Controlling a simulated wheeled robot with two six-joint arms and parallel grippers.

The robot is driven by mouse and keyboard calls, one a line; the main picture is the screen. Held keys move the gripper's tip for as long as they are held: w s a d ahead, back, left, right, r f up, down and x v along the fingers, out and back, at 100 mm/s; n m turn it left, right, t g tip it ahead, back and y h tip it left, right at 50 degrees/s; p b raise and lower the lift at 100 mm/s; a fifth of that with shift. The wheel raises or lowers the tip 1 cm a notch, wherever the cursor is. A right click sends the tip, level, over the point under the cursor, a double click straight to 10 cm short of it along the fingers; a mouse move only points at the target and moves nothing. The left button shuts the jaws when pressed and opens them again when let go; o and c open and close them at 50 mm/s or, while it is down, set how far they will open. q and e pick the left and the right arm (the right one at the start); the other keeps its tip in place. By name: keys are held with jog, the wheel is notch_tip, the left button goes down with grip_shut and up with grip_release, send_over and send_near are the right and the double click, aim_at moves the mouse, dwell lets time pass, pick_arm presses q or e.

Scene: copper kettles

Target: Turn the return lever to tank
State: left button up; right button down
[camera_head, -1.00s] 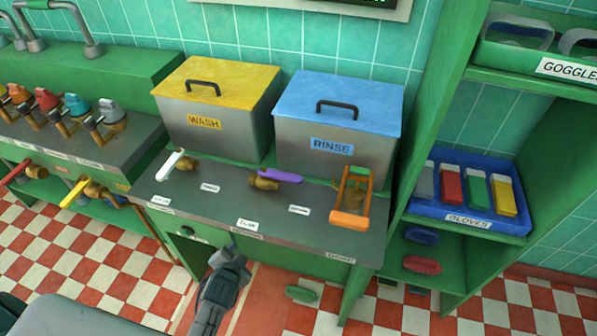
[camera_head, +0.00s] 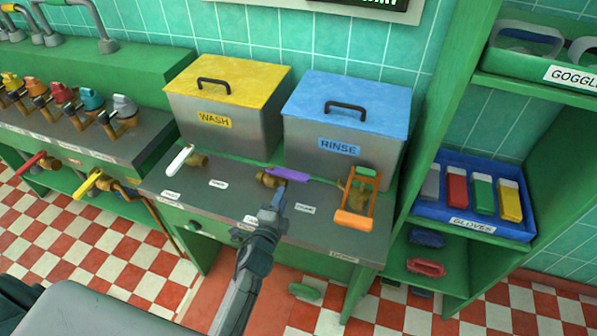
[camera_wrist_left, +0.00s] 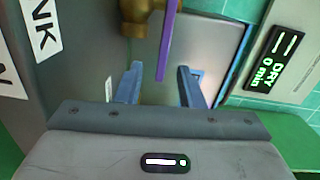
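The purple lever (camera_head: 286,174) sits on a brass valve (camera_head: 267,179) on the grey bench top and points right, away from the valve. My left gripper (camera_head: 277,200) is at the lever's front side. In the left wrist view the gripper (camera_wrist_left: 158,88) is open, with the purple lever (camera_wrist_left: 167,45) running between its two blue fingers. Gaps show on both sides, so the fingers are not closed on it. A white label ending in "NK" (camera_wrist_left: 42,27) shows at the upper left there. My right gripper is not in view.
A white lever (camera_head: 180,158) stands to the left, and an orange frame (camera_head: 355,219) surrounds brass fittings to the right. Behind are the wash tank (camera_head: 222,121) and rinse tank (camera_head: 332,145). A green shelf with a blue gloves bin (camera_head: 473,228) stands at the right.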

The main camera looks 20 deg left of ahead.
aim_at(298, 173)
pick_arm(q)
jog(key=shift+w+d+r+m+h, duration=0.1)
jog(key=shift+w+d+m+h, duration=0.4)
jog(key=shift+d+m, duration=0.15)
jog(key=shift+w+d, duration=0.1)
jog(key=shift+w, duration=0.2)
jog(key=w+b, duration=0.1)
jog(key=w, duration=0.9)
jog(key=shift+d, duration=0.1)
jog(key=shift+c, duration=0.2)
grip_shut()
